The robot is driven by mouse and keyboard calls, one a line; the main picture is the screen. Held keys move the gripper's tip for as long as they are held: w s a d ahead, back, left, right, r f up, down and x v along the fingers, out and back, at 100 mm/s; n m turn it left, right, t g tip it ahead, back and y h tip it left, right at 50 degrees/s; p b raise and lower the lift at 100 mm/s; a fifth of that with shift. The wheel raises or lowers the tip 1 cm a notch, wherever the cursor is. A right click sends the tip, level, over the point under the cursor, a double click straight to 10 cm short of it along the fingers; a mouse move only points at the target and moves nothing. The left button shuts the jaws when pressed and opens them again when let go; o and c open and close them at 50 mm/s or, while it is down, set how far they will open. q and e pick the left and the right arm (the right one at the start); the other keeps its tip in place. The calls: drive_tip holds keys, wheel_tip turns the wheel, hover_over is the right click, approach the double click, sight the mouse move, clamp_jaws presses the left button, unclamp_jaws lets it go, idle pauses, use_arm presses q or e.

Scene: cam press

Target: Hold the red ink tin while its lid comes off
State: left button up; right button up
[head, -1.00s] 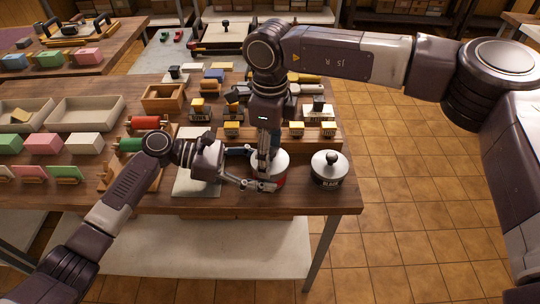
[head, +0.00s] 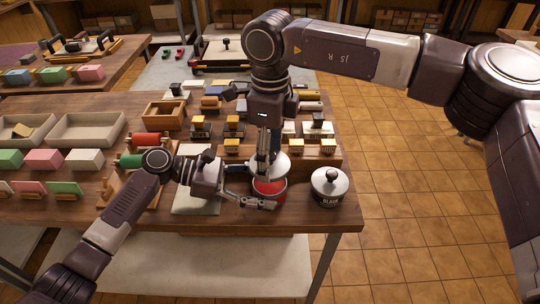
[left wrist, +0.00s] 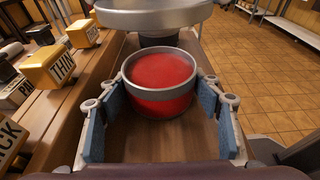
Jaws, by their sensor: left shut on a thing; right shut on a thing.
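The red ink tin (head: 270,188) stands on the table near its front edge, uncovered, with red ink showing inside its grey rim. It also shows in the left wrist view (left wrist: 160,80). My left gripper (head: 262,193) is shut around the tin, with a blue-padded finger on each side. My right gripper (head: 264,152) comes from above and is shut on the tin's grey lid (head: 280,164). The lid is raised off the tin and lies behind and above it; its underside edge also shows at the top of the left wrist view (left wrist: 150,20). The lid's knob is hidden by the gripper.
A black ink tin (head: 330,186) with its lid on stands just right of the red tin. Several yellow-topped stamps stand on a wooden rack (head: 300,160) behind. A pale slab (head: 197,201) lies left. The table's front edge is close.

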use_arm(q)
drive_tip(key=o, duration=1.2)
drive_tip(key=shift+c, duration=0.2)
drive_tip(key=shift+a, duration=0.1)
drive_tip(key=v, duration=1.2)
use_arm(e)
drive_tip(key=shift+s, duration=0.1)
